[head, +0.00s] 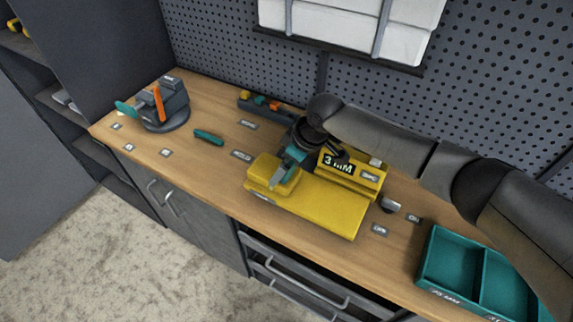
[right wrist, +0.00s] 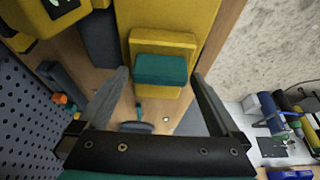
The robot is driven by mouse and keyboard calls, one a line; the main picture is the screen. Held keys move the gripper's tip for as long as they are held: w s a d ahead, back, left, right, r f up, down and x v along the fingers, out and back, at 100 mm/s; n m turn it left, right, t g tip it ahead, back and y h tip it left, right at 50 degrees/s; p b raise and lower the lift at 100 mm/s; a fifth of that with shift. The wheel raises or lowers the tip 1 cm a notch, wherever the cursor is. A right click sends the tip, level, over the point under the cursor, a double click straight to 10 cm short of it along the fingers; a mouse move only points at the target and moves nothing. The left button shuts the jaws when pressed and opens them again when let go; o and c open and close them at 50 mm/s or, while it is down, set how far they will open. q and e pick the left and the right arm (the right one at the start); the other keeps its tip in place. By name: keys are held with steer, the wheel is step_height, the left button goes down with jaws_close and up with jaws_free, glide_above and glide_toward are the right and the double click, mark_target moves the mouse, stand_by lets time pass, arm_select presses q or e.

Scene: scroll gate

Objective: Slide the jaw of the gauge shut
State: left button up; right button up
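The yellow gauge (head: 325,211) lies on the workbench, with a raised rear block labelled "3 MM" (head: 340,165). A yellow jaw block (head: 264,168) sits at its left end. In the right wrist view the jaw block (right wrist: 163,43) carries a teal grip (right wrist: 160,69). My right gripper (head: 282,177) reaches down over the jaw. In the wrist view its fingers (right wrist: 160,76) are apart, one on each side of the teal grip, with gaps visible. Contact is not seen. The gripper and arm hide part of the jaw and rear block. My left gripper is not in view.
A grey fixture with an orange handle (head: 158,101) stands at the bench's left end. A teal-handled tool (head: 208,137) lies between it and the gauge. A teal divided tray (head: 464,268) is at the right. Small labels dot the bench; a pegboard (head: 230,50) rises behind.

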steer(key=shift+d, duration=0.1)
steer(key=shift+r, duration=0.15)
steer(key=v, duration=1.5)
steer(key=shift+p, duration=0.4)
